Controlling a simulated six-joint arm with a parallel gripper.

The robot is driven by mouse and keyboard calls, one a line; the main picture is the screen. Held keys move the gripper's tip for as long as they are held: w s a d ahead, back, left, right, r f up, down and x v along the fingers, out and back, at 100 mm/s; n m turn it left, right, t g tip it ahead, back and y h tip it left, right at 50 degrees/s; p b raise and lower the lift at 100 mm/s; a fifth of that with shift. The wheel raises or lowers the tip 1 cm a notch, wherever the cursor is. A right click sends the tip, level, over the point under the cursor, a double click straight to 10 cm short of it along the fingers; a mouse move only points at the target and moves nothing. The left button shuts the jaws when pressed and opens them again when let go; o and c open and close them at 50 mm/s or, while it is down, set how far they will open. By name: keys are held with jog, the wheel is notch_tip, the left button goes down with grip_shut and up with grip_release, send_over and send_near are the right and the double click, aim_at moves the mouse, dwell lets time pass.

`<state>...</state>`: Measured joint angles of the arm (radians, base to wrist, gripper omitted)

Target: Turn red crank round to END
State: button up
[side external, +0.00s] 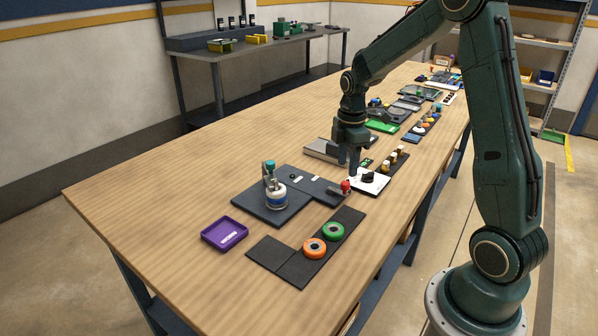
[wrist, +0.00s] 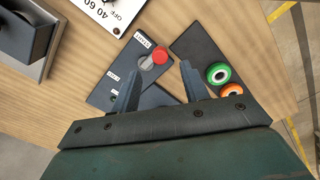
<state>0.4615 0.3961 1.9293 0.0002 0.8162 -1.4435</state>
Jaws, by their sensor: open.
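The red crank knob (side external: 346,186) sits at the right end of a dark plate (side external: 303,180). In the wrist view the red knob (wrist: 160,56) is on a short grey crank arm (wrist: 147,65). Two small white labels lie beside it on the plate, one near the crank (wrist: 142,42) and one further along (wrist: 113,76); I cannot read them surely. My gripper (side external: 349,167) is above and behind the knob, pointing down. In the wrist view my gripper (wrist: 158,76) has its two fingers apart, with nothing between them, and the knob just beyond the tips.
A white dial panel (side external: 370,181) with a black knob stands close behind the crank. A dark board (side external: 290,268) holds a green ring (side external: 333,231) and an orange ring (side external: 315,248). A white-and-teal post (side external: 275,188) and a purple tray (side external: 224,234) are at left.

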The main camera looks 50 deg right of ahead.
aim_at(346, 183)
jog(key=shift+f, duration=2.8)
grip_shut()
